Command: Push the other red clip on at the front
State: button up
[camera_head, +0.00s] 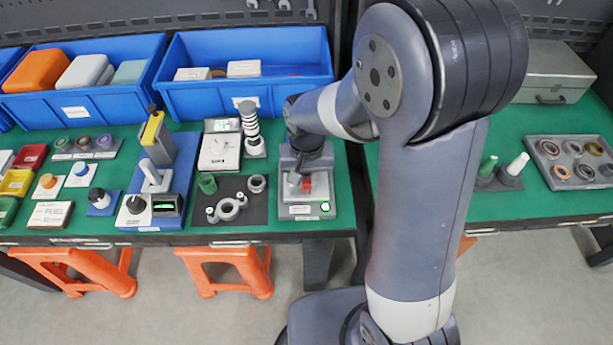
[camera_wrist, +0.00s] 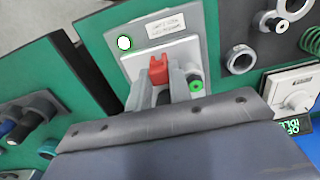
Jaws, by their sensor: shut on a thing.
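A red clip (camera_wrist: 158,68) shows at the tips of my gripper (camera_wrist: 161,84) in the wrist view, over the light plate of a grey test fixture (camera_wrist: 205,40). My gripper's two fingers are shut on this clip. In the head view the red clip (camera_head: 307,184) is a small patch at the front of the fixture (camera_head: 288,210), below my wrist. The fingers hide part of the clip and the plate, so I cannot tell whether it is fully seated. A second red clip cannot be made out.
The fixture has a lit green button (camera_head: 325,207). A dark mat (camera_head: 238,188) with a grey flanged fitting (camera_head: 227,209) lies to its left. A spring stack (camera_head: 249,122) and white box (camera_head: 218,150) stand behind left. Blue bins (camera_head: 247,88) line the back.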

jog(key=shift+f+b, duration=0.4)
jog(key=shift+f, duration=0.2)
jog(key=o, duration=1)
jog(key=shift+r+p, duration=2.8)
jog(key=shift+r, duration=0.8)
jog(key=shift+f, duration=0.25)
notch_tip(320, 180, down, 7)
jog(key=b, duration=0.5)
jog(key=shift+r+b, duration=0.1)
jog(key=shift+b, duration=0.25)
jog(key=shift+r, duration=0.15)
